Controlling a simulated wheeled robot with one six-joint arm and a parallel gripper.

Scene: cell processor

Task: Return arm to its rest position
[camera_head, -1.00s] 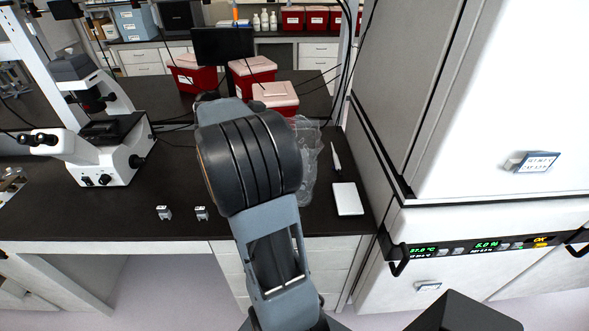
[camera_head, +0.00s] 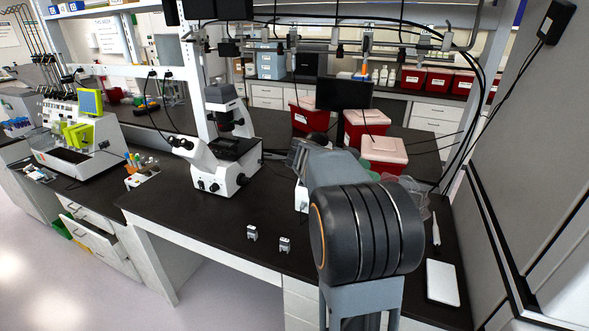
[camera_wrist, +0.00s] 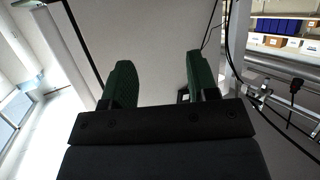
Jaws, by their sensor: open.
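My gripper (camera_wrist: 158,80) shows in the wrist view with its two green fingers spread apart. Nothing is held between them; a pale wall or ceiling surface lies behind. In the head view my arm (camera_head: 365,230) rises at the lower right of centre, with its large black joint over the dark bench (camera_head: 200,215). The arm hides part of the bench behind it, and my gripper's fingers cannot be made out there.
A white microscope (camera_head: 228,165) stands left of my arm. Two small metal parts (camera_head: 268,239) lie on the bench front. Red bins (camera_head: 383,157), a monitor (camera_head: 343,96) and a crumpled clear bag (camera_head: 413,196) are behind. A white pad (camera_head: 442,282) lies right. A grey cabinet (camera_head: 530,150) bounds the right side.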

